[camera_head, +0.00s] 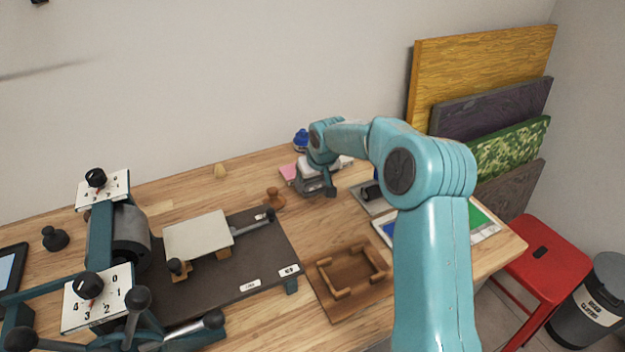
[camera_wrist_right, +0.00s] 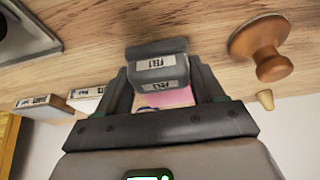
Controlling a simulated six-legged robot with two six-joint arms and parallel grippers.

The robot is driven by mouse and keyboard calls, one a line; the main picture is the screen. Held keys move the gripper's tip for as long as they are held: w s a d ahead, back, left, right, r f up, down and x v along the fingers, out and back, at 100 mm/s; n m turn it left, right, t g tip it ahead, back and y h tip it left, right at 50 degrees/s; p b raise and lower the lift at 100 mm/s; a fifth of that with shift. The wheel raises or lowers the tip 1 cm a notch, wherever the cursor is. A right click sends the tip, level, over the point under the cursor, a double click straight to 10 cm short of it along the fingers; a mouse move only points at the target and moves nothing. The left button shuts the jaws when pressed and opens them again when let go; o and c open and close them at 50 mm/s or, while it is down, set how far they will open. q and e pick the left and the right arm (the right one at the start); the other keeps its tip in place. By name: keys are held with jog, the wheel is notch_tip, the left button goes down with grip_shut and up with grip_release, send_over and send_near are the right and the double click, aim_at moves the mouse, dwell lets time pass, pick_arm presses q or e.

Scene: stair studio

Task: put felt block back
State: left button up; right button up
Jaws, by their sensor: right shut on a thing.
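The felt block (camera_wrist_right: 158,68) is a grey block with white labels reading FELT, seen in the right wrist view. It sits between the two dark fingers of my right gripper (camera_wrist_right: 160,88), which is shut on it. In the head view my right gripper (camera_head: 322,188) is over the back part of the wooden bench, reached by my teal arm. The block is hard to make out there. Whether it touches the bench is unclear. A wooden tray (camera_head: 318,284) with raised corner pieces lies at the front of the bench. My left gripper is not in view.
A press with dials (camera_head: 112,285) and a dark bed (camera_head: 270,240) fills the left. A wooden knob (camera_head: 274,197), a pink item (camera_head: 288,173) and a blue item (camera_head: 300,140) are near my gripper. Labelled blocks (camera_wrist_right: 40,103) show in the wrist view. A red stool (camera_head: 550,265) stands right.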

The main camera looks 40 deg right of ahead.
jog(key=shift+f, duration=0.2)
jog(key=o, duration=0.9)
jog(key=shift+r, duration=0.1)
jog(key=shift+o, duration=0.2)
jog(key=shift+r, duration=0.3)
jog(key=v, duration=1.1)
jog(key=shift+r, duration=0.3)
jog(key=shift+s, duration=0.2)
